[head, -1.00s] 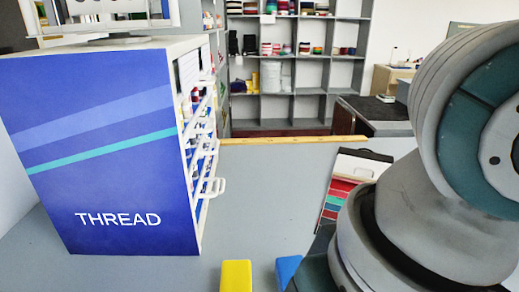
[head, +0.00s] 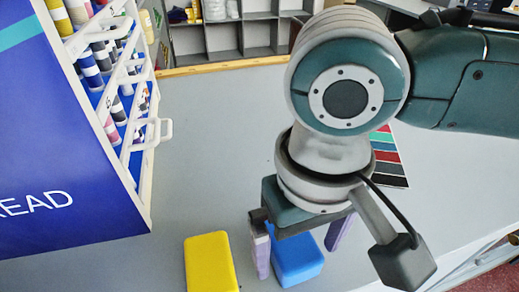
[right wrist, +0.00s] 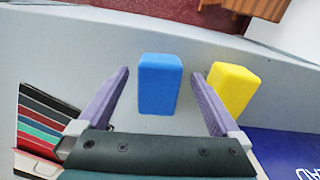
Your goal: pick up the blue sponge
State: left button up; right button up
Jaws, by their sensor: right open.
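The blue sponge (head: 297,262) stands on the grey counter, partly hidden behind my right gripper in the head view. My right gripper (head: 300,250) is open above it, one finger to each side in the picture. In the right wrist view, the blue sponge (right wrist: 159,84) shows between the two spread fingers of the gripper (right wrist: 157,85), apart from both. I cannot tell how far the fingertips are above the counter. My left gripper is not in view.
A yellow sponge (head: 210,263) stands close to the left of the blue one; it also shows in the right wrist view (right wrist: 231,90). A blue thread cabinet (head: 60,150) with white racks stands at the left. A colour swatch card (head: 388,160) lies behind my arm. The middle counter is clear.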

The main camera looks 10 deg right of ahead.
aim_at(299, 252)
notch_tip(299, 252, down, 3)
jog(key=shift+r, duration=0.2)
jog(key=c, duration=1.4)
jog(key=shift+r, duration=0.1)
notch_tip(299, 252, up, 20)
jog(key=shift+p, duration=1.2)
